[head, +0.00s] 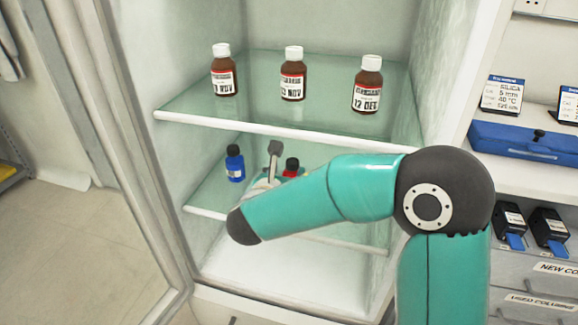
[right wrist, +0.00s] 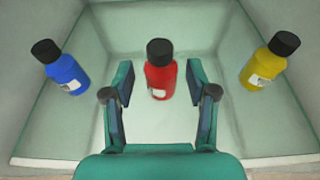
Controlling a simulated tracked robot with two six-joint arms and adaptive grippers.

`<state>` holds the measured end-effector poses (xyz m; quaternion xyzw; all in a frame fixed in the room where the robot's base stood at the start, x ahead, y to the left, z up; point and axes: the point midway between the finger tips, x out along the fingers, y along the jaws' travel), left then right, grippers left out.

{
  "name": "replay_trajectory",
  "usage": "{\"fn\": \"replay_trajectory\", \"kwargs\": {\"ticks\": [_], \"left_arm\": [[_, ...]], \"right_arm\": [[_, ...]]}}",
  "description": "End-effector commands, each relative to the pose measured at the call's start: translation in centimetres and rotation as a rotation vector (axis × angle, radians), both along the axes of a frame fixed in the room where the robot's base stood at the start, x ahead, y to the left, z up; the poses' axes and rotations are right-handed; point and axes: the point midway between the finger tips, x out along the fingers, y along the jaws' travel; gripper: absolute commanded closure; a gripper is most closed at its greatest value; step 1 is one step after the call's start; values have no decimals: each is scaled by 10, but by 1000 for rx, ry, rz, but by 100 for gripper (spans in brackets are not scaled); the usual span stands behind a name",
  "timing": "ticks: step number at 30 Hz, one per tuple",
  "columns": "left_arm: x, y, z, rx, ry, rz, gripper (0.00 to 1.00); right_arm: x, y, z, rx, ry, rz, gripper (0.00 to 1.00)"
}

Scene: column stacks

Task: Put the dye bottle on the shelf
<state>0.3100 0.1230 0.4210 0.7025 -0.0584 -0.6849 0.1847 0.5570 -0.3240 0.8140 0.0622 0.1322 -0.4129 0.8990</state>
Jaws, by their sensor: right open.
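A red dye bottle (right wrist: 160,78) with a black cap stands upright on the glass shelf, in the middle of the right wrist view. In the head view the red bottle (head: 291,167) is mostly hidden behind my arm. My right gripper (right wrist: 159,88) is open, with one finger on each side of the red bottle and visible gaps to it. The gripper also shows in part in the head view (head: 272,168). A blue bottle (right wrist: 65,70) stands to the left and a yellow bottle (right wrist: 270,62) to the right. My left gripper is out of view.
The glass shelf above (head: 255,118) carries three brown bottles with date labels. The cabinet walls (head: 150,60) stand close on both sides. The lower shelf (head: 208,205) has a white front edge. A blue case (head: 530,145) lies on the unit at right.

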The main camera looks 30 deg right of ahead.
Motion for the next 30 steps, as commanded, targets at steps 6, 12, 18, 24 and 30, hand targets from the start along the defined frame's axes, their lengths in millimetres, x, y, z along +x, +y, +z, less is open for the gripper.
{"fn": "replay_trajectory", "kwargs": {"ticks": [6, 12, 18, 24, 30], "left_arm": [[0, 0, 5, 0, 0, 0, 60], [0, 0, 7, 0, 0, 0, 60], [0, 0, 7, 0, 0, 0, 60], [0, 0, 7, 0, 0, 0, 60], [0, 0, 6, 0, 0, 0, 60]], "right_arm": [[-25, 31, 14, 0, -1, 5, 43], [-36, 43, 18, -1, 0, 1, 43], [-38, 44, 18, -1, -1, 0, 43], [-37, 44, 17, -1, -1, 0, 43], [-37, 44, 18, -1, -1, 1, 43]]}}
